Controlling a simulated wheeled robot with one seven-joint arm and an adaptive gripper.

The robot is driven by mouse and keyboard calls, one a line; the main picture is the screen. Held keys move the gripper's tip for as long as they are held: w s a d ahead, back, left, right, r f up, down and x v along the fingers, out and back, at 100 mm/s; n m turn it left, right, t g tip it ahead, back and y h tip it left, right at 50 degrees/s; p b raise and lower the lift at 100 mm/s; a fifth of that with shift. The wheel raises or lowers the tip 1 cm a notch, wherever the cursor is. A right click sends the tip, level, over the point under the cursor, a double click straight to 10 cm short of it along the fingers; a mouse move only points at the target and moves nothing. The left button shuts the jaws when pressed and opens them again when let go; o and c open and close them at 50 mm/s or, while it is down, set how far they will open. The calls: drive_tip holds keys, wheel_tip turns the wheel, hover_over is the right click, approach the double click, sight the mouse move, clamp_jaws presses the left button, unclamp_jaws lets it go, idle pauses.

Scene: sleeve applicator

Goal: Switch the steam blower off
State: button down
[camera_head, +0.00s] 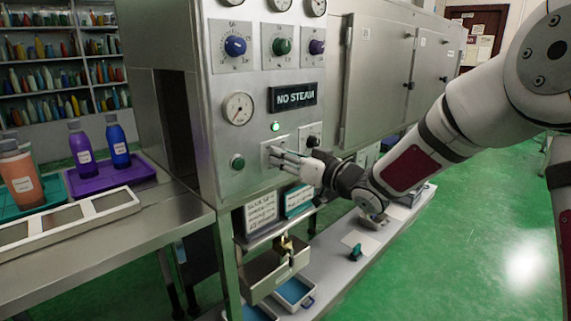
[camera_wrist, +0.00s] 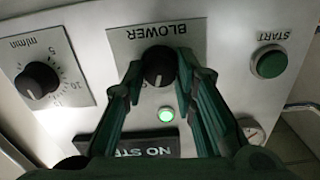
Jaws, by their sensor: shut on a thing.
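The blower switch is a black round knob (camera_wrist: 159,62) on a grey plate (camera_wrist: 180,38) marked BLOWER, upside down in the wrist view. My gripper (camera_wrist: 162,73) is shut on this knob, one green finger on each side. In the head view my gripper (camera_head: 275,157) is at the machine's front panel, and its fingers hide the knob. I cannot read which position the knob points to. A green lamp (camera_wrist: 167,115) beside the knob is lit, and it also glows in the head view (camera_head: 275,127). The display (camera_head: 293,96) reads NO STEAM.
A green START button (camera_wrist: 270,63) and a black m/min dial (camera_wrist: 38,79) flank the blower plate. A pressure gauge (camera_head: 238,108) and coloured knobs sit higher on the panel. Bottles stand on a purple tray (camera_head: 138,175) at left. A lower shelf (camera_head: 345,262) lies below my arm.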

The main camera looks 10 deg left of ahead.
drive_tip(key=n+b, duration=0.5)
drive_tip(key=n, duration=0.1)
drive_tip(key=n+b, duration=0.6)
drive_tip(key=shift+s+f+n, duration=0.1)
drive_tip(key=shift+f+n, duration=0.1)
drive_tip(key=shift+n, duration=0.2)
idle(0.3)
drive_tip(key=c, duration=1.3)
unclamp_jaws()
drive_tip(key=shift+r, duration=0.1)
drive_tip(key=v, duration=1.2)
